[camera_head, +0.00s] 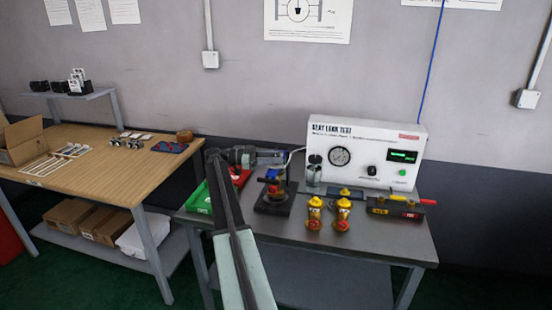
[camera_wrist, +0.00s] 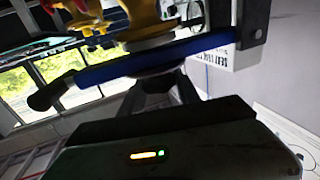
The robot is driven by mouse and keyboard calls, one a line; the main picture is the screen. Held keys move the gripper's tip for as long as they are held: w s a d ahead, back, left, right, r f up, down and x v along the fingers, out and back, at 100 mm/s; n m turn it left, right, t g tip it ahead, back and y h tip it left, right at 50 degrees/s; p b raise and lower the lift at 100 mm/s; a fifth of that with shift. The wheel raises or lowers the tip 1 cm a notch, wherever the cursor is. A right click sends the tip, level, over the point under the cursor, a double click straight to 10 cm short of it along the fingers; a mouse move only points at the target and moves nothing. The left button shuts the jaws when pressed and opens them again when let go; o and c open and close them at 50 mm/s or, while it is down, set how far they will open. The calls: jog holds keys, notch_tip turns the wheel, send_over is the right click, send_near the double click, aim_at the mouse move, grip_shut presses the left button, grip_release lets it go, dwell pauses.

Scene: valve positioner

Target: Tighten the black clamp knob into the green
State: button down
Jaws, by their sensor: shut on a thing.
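My gripper (camera_wrist: 158,100) is shut on the dark clamp knob (camera_wrist: 155,83), as far as the dark wrist view shows. The jaws and knob blend together, so the exact grip is hard to see. The knob sits against a blue clamp bar (camera_wrist: 150,62). Beyond the bar is a yellow valve body (camera_wrist: 135,15). A dark housing (camera_wrist: 200,145) nearest the wrist camera carries a lit orange bar and a small green light (camera_wrist: 161,153). In the head view, the clamp fixture (camera_head: 272,206) stands on the grey bench below my arm's end, and the knob is mostly hidden.
A green bin (camera_head: 200,199) is left of the fixture, partly behind my arm. The seat leak test panel (camera_head: 340,175) is behind. A wooden table (camera_head: 105,165) is at left.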

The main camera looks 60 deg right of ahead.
jog(key=shift+m+g+y, duration=0.3)
jog(key=shift+m+y, duration=0.1)
jog(key=c, duration=0.9)
grip_release()
jog(key=v, duration=0.7)
jog(key=shift+w+a, duration=0.2)
jog(key=shift+w, duration=0.15)
